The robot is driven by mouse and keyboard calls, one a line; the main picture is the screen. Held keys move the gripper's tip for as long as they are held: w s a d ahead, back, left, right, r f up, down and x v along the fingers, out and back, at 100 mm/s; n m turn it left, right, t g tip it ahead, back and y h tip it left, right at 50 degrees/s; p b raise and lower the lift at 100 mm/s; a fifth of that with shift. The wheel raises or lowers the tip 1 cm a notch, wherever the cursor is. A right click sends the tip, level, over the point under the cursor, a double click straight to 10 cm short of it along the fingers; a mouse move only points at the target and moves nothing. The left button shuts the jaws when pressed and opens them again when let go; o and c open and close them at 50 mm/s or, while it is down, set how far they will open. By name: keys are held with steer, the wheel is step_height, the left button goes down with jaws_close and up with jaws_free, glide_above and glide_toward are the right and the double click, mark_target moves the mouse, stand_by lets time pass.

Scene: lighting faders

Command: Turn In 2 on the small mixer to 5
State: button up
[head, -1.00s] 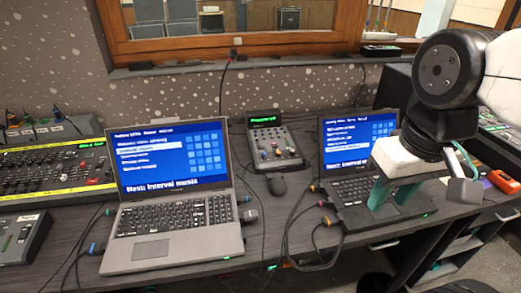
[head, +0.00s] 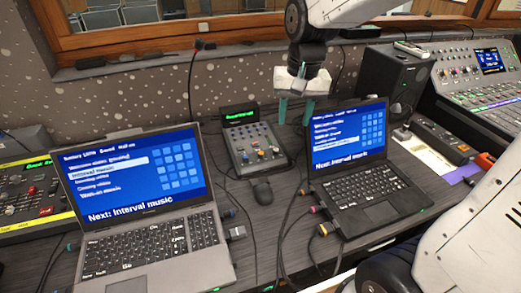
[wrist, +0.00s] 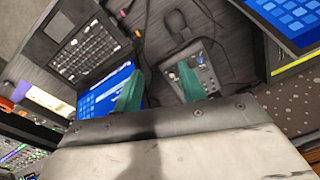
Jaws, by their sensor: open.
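The small mixer (head: 252,143) is a grey box with several knobs and a green lit display at its back, standing between the two laptops. It also shows in the wrist view (wrist: 204,68), partly hidden by one finger. The labels on its knobs are too small to read, so I cannot tell which is In 2. My gripper (head: 295,122) is open and empty, with green fingers pointing down, behind and to the right of the mixer, apart from it. In the wrist view my gripper's fingers (wrist: 160,90) are spread, one near the mixer and one over the right laptop's screen.
The left laptop (head: 143,200) and right laptop (head: 350,160) stand open on either side. A black mouse-like item (head: 262,190) and several cables lie in front of the mixer. A black speaker (head: 394,82) and a large mixing desk (head: 475,75) are at the right.

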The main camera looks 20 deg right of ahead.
steer(key=w+f+m, duration=0.3)
steer(key=w+f, duration=0.8)
steer(key=w, duration=0.3)
steer(key=m, duration=0.1)
glide_above(261, 153)
steer(key=f, duration=0.6)
steer(key=shift+s+d+f, duration=0.15)
steer(key=shift+d+f, duration=0.1)
steer(key=shift+d, duration=0.05)
steer(key=shift+g, duration=0.3)
step_height(261, 153, down, 6)
steer(key=shift+a, duration=0.15)
steer(key=shift+w+f, duration=0.2)
steer(key=shift+f, duration=0.55)
jaws_close()
